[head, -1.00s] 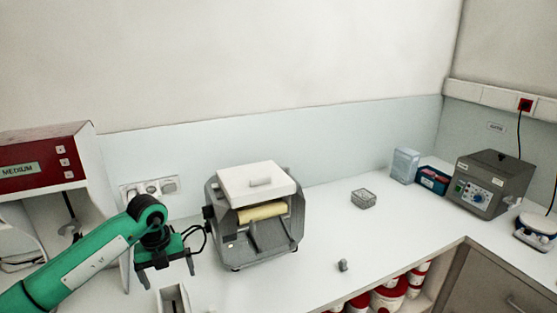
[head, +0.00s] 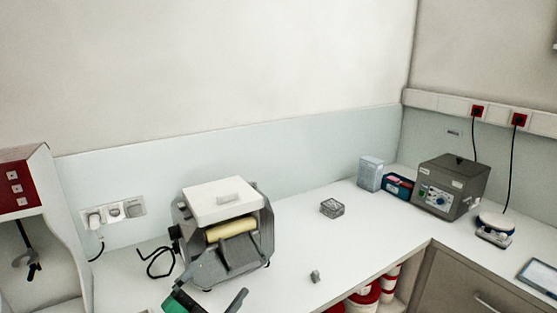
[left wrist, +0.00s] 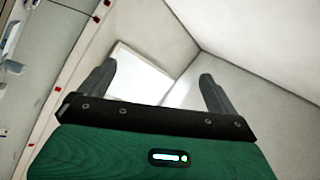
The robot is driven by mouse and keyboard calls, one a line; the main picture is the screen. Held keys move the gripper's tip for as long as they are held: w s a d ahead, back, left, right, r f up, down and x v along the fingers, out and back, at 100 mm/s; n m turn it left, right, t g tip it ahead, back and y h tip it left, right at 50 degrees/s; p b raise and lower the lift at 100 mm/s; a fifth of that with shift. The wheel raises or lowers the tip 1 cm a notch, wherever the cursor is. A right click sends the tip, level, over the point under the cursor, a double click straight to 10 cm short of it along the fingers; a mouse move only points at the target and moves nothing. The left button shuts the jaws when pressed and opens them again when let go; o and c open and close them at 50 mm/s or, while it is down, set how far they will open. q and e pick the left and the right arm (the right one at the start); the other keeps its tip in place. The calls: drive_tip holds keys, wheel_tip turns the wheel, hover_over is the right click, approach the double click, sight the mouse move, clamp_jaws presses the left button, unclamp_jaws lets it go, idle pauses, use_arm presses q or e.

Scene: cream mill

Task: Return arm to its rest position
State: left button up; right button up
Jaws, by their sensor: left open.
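My left gripper (head: 215,300) is at the bottom of the head view, in front of the grey mill (head: 262,238) with the white lid and cream roller. Only its green body and a dark finger show there; the rest of the arm is out of frame. In the left wrist view the two dark fingers (left wrist: 156,88) stand wide apart with nothing between them. That view looks up past the fingers toward the ceiling and a bright ceiling panel. My right gripper is in neither view.
A small clear box (head: 332,208) and a small grey piece (head: 315,276) lie on the white counter. A grey device with a dial (head: 450,188), a blue box (head: 398,186) and a small scale-like device (head: 496,228) stand at right.

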use_arm(q)
drive_tip(key=s+a+f+n+g+y, duration=0.2)
drive_tip(key=s+a+f+n+y, duration=0.3)
drive_tip(key=a+f+n+y, duration=0.75)
drive_tip(key=s+d+f+n+g, duration=0.1)
drive_tip(key=s+f+n+g, duration=0.1)
drive_tip(key=s+f+g, duration=0.7)
drive_tip(key=s+d+f+n+g, duration=0.1)
drive_tip(key=s+f+g, duration=0.3)
drive_tip(key=s, duration=0.9)
wheel_tip(320, 180, down, 30)
drive_tip(key=f, duration=0.1)
drive_tip(key=s+a+f+g, duration=0.1)
drive_tip(key=s+f, duration=0.9)
drive_tip(key=s+a+f, duration=0.2)
drive_tip(key=s+f, duration=0.8)
drive_tip(key=shift+a+g+y, duration=0.3)
drive_tip(key=shift+g+y, duration=0.1)
drive_tip(key=shift+y, duration=0.05)
